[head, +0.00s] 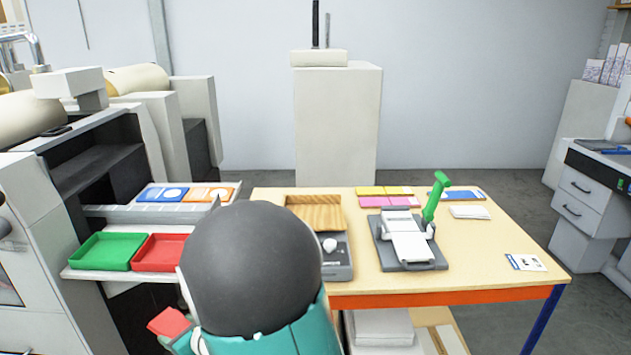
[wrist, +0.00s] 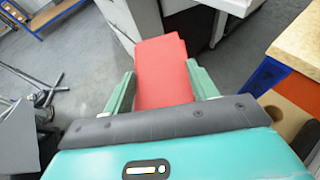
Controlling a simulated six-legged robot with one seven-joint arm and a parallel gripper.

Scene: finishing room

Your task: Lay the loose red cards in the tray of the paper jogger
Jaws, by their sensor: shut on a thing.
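My gripper (wrist: 165,90) is shut on a red card stack (wrist: 162,75), which lies between the two green fingers in the wrist view. In the head view the red cards (head: 168,322) show at the lower left, below the shelf front, partly hidden by my arm. The paper jogger, a grey unit with a wooden tray (head: 318,212) and a white knob, stands on the left part of the table. My arm covers part of its left side. The tray looks empty where it shows. The held cards are well to the left of it and lower.
A green tray (head: 107,251) and a red tray (head: 158,253) sit on the shelf at left. A table (head: 480,255) with an orange edge holds a green-handled device (head: 408,240), yellow and pink cards (head: 385,191), and a white paper stack (head: 469,212).

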